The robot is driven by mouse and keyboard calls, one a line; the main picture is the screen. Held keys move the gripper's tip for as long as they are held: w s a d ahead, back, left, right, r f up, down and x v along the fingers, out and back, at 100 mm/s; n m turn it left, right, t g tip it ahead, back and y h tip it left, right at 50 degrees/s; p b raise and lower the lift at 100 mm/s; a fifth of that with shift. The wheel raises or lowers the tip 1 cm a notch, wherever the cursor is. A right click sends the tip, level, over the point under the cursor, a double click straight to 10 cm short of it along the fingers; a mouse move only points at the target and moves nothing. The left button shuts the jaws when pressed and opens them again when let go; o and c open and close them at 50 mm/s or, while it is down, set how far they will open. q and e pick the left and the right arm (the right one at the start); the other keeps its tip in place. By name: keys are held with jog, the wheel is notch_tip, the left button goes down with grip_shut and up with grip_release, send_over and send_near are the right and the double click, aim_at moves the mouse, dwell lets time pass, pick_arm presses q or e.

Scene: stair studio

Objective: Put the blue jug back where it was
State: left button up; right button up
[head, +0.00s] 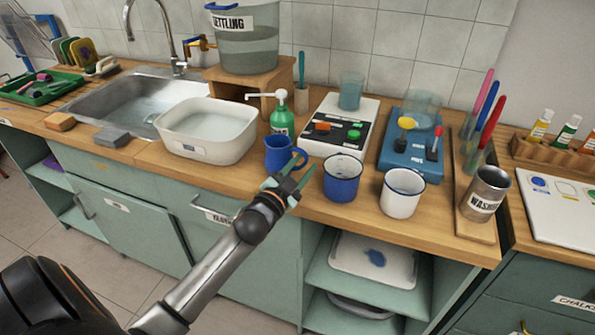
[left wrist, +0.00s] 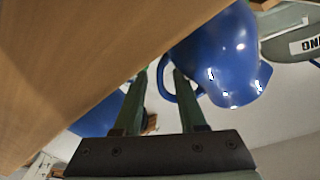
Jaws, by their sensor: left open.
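The blue jug (head: 278,153) stands upright on the wooden counter near its front edge, with its handle to the right. It fills the upper right of the left wrist view (left wrist: 222,55), where its handle loop shows near the fingertips. My left gripper (head: 287,183) is open in front of the jug's handle. In the left wrist view its two fingers (left wrist: 160,78) are apart, with the handle close to the right finger. I cannot tell whether they touch. My right gripper is not in view.
A blue mug (head: 342,182) and a white mug (head: 400,197) stand right of the jug. A white basin (head: 207,145) is to its left. A green pump bottle (head: 282,118) and a white device (head: 337,141) stand behind. The counter's front edge is close to the gripper.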

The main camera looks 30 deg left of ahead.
pick_arm(q)
jog(key=shift+s, duration=0.3)
jog(key=s, duration=1.1)
jog(key=s+d+f+n+g+h, duration=0.1)
jog(key=s+d+f+g, duration=0.2)
jog(key=s+d+f, duration=0.2)
jog(key=s+d+f+n+g+h, duration=0.1)
jog(key=s+d+f+g, duration=0.2)
jog(key=f, duration=0.9)
jog(key=s+d+f+n+g+h, duration=0.1)
jog(key=s+d+f+g+h, duration=0.1)
jog(key=s+d+f, duration=0.5)
jog(key=d+f+g, duration=0.1)
jog(key=d, duration=0.1)
jog(key=shift+s+d+f+n, duration=0.25)
jog(key=shift+s+d+n, duration=0.05)
jog(key=shift+d+n, duration=0.1)
jog(key=shift+a, duration=0.15)
